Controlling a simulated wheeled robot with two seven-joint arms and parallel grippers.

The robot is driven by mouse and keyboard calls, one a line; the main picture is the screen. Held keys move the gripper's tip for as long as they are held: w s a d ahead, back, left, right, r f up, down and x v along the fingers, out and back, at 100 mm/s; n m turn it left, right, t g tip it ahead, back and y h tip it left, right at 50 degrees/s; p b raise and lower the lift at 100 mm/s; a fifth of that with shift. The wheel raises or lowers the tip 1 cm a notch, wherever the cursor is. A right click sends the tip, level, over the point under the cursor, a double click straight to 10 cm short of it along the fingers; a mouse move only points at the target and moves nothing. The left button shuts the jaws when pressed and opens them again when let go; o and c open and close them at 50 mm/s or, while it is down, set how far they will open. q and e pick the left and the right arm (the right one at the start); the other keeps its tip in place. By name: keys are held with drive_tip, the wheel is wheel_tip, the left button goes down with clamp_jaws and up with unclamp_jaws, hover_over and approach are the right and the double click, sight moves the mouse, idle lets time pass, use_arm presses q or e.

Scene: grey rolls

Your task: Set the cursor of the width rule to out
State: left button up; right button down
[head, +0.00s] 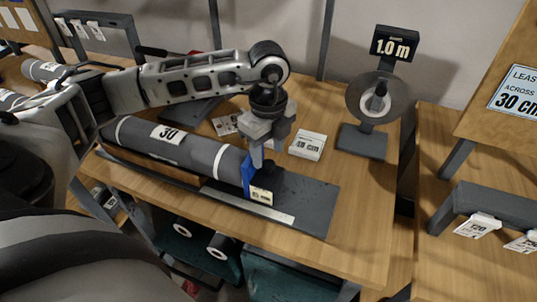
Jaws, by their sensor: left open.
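The width rule (312,205) is a dark board on the wooden table, with a pale metal scale strip (262,208) along its front edge. A grey roll (195,152) with white bands and a label reading 30 lies along its left part. The blue cursor (248,176) stands upright close to the roll's right end, with a small cream tag (262,196) low at its right side. My left gripper (260,160) points down directly at the cursor and is open. Its fingers partly hide the cursor's top, and I cannot tell whether they touch it. My right gripper is out of view.
A grey disc stand (374,100) with a 1.0 m sign stands at the back right. A white card block (308,145) lies behind the rule. A slanted wooden board (508,75) reading 30 cm rises at the right. The rule board is bare right of the cursor.

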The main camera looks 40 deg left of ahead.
sight(265, 173)
use_arm(q)
drive_tip(key=shift+f, duration=1.45)
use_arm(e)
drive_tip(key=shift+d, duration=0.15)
